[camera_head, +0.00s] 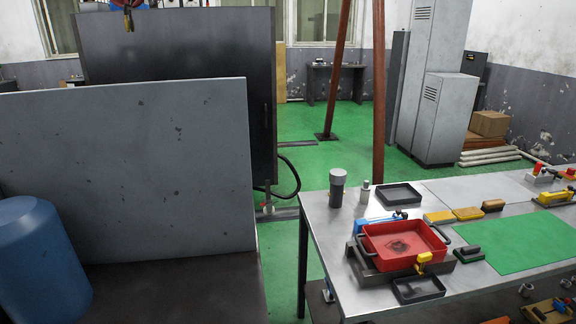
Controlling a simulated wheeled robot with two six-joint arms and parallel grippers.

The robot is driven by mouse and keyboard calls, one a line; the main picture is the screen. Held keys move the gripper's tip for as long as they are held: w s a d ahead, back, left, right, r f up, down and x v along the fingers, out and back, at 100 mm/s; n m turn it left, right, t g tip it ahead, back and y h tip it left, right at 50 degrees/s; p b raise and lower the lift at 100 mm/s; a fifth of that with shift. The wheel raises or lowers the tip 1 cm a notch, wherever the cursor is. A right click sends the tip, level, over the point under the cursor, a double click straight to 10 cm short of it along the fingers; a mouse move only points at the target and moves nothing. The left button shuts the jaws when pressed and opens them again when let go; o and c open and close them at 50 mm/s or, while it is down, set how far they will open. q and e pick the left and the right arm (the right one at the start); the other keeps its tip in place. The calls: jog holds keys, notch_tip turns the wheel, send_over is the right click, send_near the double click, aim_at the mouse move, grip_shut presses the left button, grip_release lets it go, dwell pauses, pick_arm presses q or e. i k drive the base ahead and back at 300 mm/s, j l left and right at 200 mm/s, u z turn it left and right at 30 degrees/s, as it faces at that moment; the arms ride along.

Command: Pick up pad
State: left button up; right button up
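No single thing is clearly marked as the pad. On the metal table's back middle, a yellow block-like pad (439,217), an orange-brown one (468,213) and a smaller dark-topped one (492,205) lie in a row. Another dark pad-like block (468,253) lies just right of the red tray (403,245). The tray sits on a dark fixture and has a dark stain inside. A flat green mat (518,243) lies to the right. Neither of my grippers is in view.
The metal table (330,240) also carries a dark cylinder (337,188), a small bottle (365,191), and black trays at back (400,194) and front (419,289). A grey panel (130,170) and blue barrel (40,262) fill the left. Green floor is open behind.

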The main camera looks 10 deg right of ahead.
aim_at(470, 253)
jog(key=l+z, duration=0.2)
jog(key=z, duration=1.2)
